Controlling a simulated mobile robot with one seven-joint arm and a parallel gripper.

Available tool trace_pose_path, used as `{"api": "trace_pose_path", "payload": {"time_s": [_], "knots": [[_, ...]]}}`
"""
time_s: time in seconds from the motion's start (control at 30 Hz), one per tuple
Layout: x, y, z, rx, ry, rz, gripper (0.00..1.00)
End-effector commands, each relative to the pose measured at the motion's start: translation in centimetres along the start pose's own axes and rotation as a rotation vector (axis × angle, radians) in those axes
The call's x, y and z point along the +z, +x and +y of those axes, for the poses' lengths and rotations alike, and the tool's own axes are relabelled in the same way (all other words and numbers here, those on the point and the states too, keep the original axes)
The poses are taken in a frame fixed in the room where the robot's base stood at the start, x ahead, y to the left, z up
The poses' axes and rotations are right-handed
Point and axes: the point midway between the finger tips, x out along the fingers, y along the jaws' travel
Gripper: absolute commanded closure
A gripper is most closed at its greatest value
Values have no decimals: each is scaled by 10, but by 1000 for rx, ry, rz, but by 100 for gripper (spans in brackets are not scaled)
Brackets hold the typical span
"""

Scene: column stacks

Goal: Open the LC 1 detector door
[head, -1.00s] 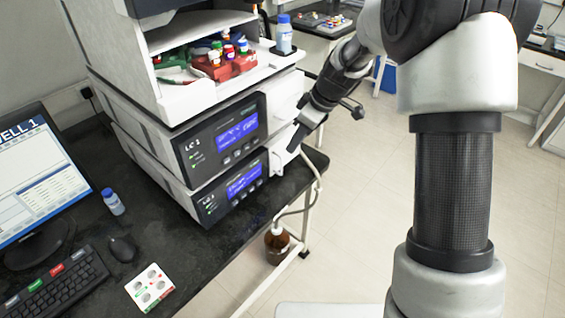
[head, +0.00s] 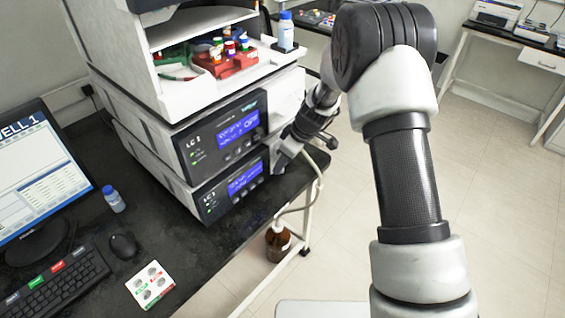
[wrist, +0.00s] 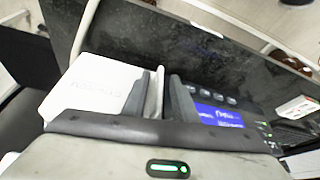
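Two stacked LC modules stand on the dark bench in the head view. The upper module (head: 190,148) has a blue screen and a white front panel (head: 284,98) at its right. The lower module (head: 212,205) also has a blue screen; the number on its label is too small to read surely. My gripper (head: 279,165) is at the right end of the lower module's front and hides most of its white door. In the wrist view, the door (wrist: 92,88) lies flat left of the fingers. My gripper (wrist: 157,92) has a narrow white part between its close fingers; I cannot tell whether they press on it.
An open tray (head: 235,64) of coloured-cap vials and a blue-capped bottle (head: 286,32) sit above the modules. A brown bottle (head: 277,245) stands below the bench edge.

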Motion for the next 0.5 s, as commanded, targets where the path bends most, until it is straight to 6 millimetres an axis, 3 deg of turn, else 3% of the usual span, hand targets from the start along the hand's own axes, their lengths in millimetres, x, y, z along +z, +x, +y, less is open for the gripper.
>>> {"api": "trace_pose_path", "payload": {"time_s": [0.07, 0.2, 0.5], "knots": [[0, 0, 0, 0, 0, 0, 76], [0, 0, 0, 0, 0, 0, 100], [0, 0, 0, 0, 0, 0, 100]]}}
